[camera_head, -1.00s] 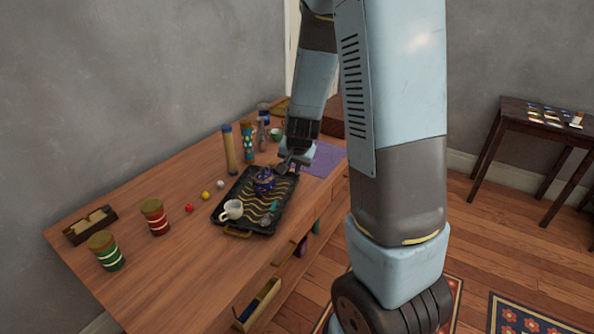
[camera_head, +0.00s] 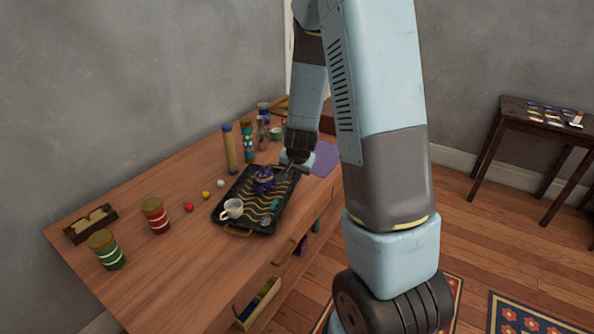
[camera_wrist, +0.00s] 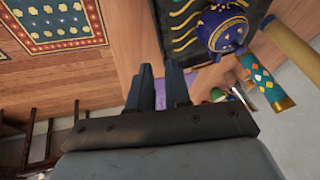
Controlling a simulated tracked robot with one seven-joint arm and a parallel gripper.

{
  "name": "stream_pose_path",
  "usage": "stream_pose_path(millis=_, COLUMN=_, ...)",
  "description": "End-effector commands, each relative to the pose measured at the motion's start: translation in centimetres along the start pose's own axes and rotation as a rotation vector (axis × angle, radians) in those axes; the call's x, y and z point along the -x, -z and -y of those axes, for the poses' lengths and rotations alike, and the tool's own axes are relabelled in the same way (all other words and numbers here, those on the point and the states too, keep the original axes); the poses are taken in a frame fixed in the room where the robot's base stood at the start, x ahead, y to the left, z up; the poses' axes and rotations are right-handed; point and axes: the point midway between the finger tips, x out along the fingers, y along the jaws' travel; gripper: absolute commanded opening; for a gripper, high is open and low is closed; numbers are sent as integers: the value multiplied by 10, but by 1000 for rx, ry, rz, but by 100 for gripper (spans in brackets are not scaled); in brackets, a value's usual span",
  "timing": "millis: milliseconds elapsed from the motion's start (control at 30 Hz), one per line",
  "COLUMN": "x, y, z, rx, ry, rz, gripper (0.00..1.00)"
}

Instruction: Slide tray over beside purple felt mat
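The black tray (camera_head: 222,213) with wavy yellow lines lies on the wooden table. It bears a dark blue teapot (camera_head: 262,180), a white cup (camera_head: 233,208) and small items. The purple felt mat (camera_head: 325,159) lies beyond the tray's far right end, partly hidden by my arm. My gripper (camera_head: 288,168) is low at that end of the tray. In the wrist view my gripper (camera_wrist: 158,72) has two dark fingers with a narrow gap between them, close to the tray edge (camera_wrist: 172,58). I cannot tell whether they touch it; the far handle is hidden. The mat (camera_wrist: 176,93) shows behind one finger.
A tan cylinder (camera_head: 230,150) and a patterned teal one (camera_head: 248,142) stand behind the tray. Small balls (camera_head: 206,195), a red jar (camera_head: 155,215) and a green jar (camera_head: 106,250) are to the left.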

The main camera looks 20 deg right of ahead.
Motion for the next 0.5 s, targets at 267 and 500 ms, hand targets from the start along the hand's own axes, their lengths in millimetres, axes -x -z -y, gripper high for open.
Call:
stream_pose_path(millis=267, x=-35, y=0, z=-1, rx=-3, ry=-1, rz=2, gripper=18)
stream_pose_path(millis=500, x=-64, y=0, z=-1, rx=-1, ry=-1, rz=2, gripper=18)
